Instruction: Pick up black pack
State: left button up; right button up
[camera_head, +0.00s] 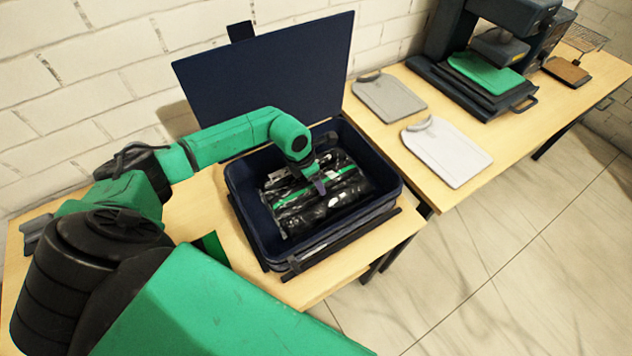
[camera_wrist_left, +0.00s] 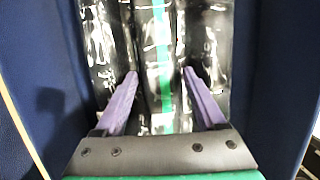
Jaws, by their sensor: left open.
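A glossy black pack (camera_head: 338,196) with a green stripe lies inside a dark blue bin on the near wooden table. In the left wrist view the black pack (camera_wrist_left: 158,50) fills the middle, its green stripe running up the picture between the fingers. My left gripper (camera_head: 318,184) reaches down into the bin over the pack. In the wrist view its two purple fingers (camera_wrist_left: 160,75) are spread apart, with the pack's shiny film between and beyond them. I cannot tell whether the fingertips touch the film. My right gripper is not in view.
The blue bin (camera_head: 384,208) has walls close around the gripper, and a dark blue panel (camera_head: 265,75) stands behind it. On the far table lie two grey boards (camera_head: 390,97) and a press machine (camera_head: 480,75) with a green pad. Bare tabletop shows beside the bin.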

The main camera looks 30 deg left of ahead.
pick_arm(q)
jog(key=shift+f, duration=0.2)
grip_shut()
jog(key=shift+w+r, duration=0.1)
jog(key=shift+r, duration=0.05)
